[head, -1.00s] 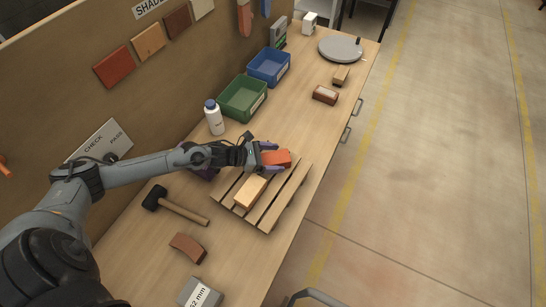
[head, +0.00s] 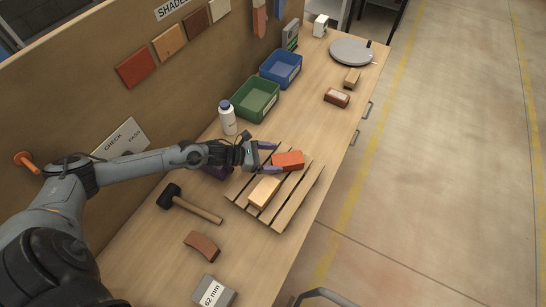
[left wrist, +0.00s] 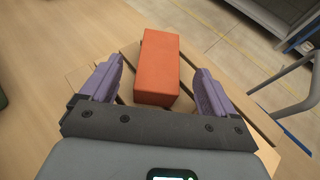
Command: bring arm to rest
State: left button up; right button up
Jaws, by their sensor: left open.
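My left gripper (head: 270,158) is open, its two purple fingers apart at the left end of an orange-red brick (head: 289,160). The brick lies on a slatted wooden pallet (head: 287,205) on the bench. In the left wrist view the brick (left wrist: 158,68) lies ahead of and between the open fingers (left wrist: 153,88), with gaps visible on both sides. A tan brick (head: 264,191) lies on the pallet beside it, nearer the front. My right gripper is not in view.
A mallet (head: 190,204), a curved brown brick (head: 201,246) and a grey block marked 62 mm (head: 213,292) lie in front of the pallet. A white bottle (head: 228,120), a green bin (head: 255,100) and a blue bin (head: 281,69) stand along the back panel.

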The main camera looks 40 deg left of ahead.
pick_arm(q)
jog(key=shift+w, duration=0.1)
jog(key=s+d+r+n+y+p, duration=0.25)
jog(key=d+r+n+p, duration=0.3)
jog(key=n, duration=0.35)
jog(key=s+d+r+n+y+p, duration=0.25)
jog(key=d+r+n+p, duration=0.2)
jog(key=d+n, duration=0.35)
jog(key=s+a+r+n+g+y+p, duration=0.1)
jog(key=s+r+n+g+p, duration=0.2)
jog(key=s+n, duration=0.6)
jog(key=s+r+n+g+y+p, duration=0.2)
jog(key=s+r+n+g+p, duration=0.2)
jog(key=n, duration=1)
jog(key=s+r+p, duration=0.3)
jog(key=s+r, duration=0.1)
jog(key=s, duration=0.1)
jog(key=shift+s+a+r+n, duration=0.35)
jog(key=shift+n, duration=0.05)
